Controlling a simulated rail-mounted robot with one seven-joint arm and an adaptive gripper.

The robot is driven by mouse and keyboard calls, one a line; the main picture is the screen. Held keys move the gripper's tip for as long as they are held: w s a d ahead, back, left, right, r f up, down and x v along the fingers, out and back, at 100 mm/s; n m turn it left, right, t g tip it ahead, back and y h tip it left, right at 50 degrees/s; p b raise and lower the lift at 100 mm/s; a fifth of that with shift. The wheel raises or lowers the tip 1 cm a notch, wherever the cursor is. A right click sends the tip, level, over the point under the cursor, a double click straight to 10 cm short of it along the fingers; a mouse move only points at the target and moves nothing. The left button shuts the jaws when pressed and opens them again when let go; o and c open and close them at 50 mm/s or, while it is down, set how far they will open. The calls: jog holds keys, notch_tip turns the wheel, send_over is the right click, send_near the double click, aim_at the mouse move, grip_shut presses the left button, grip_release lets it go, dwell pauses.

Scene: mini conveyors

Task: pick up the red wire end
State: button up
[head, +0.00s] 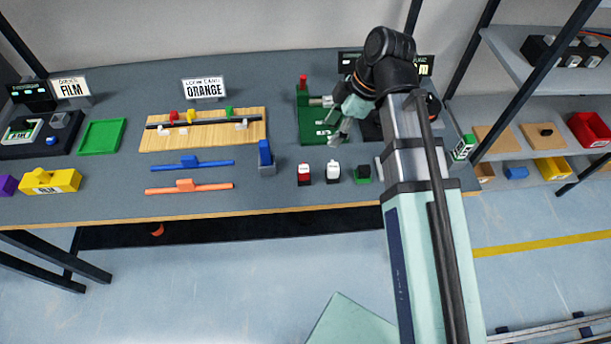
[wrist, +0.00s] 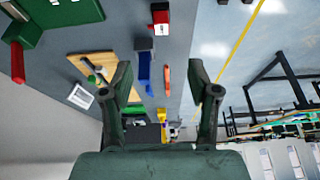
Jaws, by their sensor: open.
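I cannot make out a wire as such. A small red block with a white face (head: 304,174) stands at the table's front, right of centre; it also shows at the top of the wrist view (wrist: 160,18). A red piece (head: 174,117) sits on the black bar of the wooden board; I cannot tell which of the two is the red wire end. My gripper (head: 338,128) is over the right side of the green fixture (head: 305,126), behind the small blocks. In the wrist view, its fingers (wrist: 161,68) are spread wide with nothing between them.
A white block (head: 333,171) and a green-black block (head: 363,173) stand right of the red one. A blue upright piece (head: 265,153) in a grey holder stands left. The green fixture has a raised red handle (head: 303,82). Blue (head: 205,164) and orange (head: 210,187) bars lie further left.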

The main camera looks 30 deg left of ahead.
jog(key=p, duration=0.3)
send_near(304, 169)
jog(key=shift+n, duration=0.3)
jog(key=x, duration=0.5)
jog(key=shift+w+a, duration=0.15)
jog(key=shift+p+x, duration=0.7)
jog(key=shift+x, duration=1.9)
grip_shut()
